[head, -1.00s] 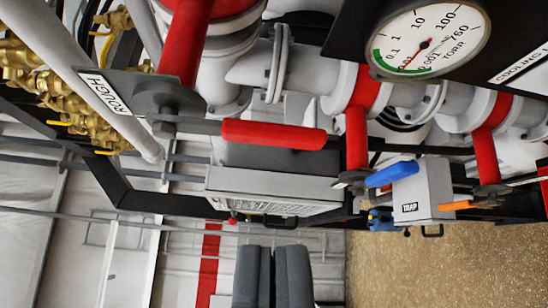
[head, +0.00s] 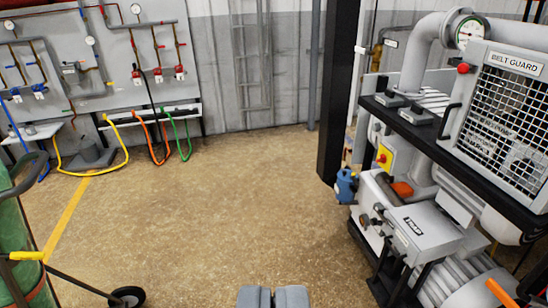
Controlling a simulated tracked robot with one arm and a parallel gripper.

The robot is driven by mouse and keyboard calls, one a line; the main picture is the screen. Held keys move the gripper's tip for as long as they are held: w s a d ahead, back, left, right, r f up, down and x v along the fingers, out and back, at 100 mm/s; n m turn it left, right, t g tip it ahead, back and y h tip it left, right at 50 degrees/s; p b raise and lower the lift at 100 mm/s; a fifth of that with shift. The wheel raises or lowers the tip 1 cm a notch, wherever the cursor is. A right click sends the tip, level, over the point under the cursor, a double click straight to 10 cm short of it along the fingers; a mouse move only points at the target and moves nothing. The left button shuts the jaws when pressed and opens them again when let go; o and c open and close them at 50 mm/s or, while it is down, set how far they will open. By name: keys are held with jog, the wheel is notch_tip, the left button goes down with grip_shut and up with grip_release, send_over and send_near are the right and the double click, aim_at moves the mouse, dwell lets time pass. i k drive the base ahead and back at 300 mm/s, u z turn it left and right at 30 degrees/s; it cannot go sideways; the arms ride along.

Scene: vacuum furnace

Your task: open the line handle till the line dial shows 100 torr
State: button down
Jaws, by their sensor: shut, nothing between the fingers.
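I cannot pick out a handle marked as the line handle. A round white dial (head: 468,31) stands on the pipework at the top right; its label and reading are too small to tell. Small gauges (head: 136,10) also sit on the wall panel at the left, and I cannot read them. The large torr dial seen earlier is out of view.
Pump equipment with a belt guard (head: 508,105) and a grey trap box (head: 415,232) fills the right side. A black post (head: 338,90) stands beside it. A green cylinder cart (head: 25,250) is at the lower left. The middle floor (head: 250,200) is clear.

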aim_at(358, 50)
jog(key=z, duration=0.15)
jog(key=i, duration=0.55)
jog(key=u, duration=0.55)
jog(key=i, duration=2.7)
jog(key=z, duration=0.7)
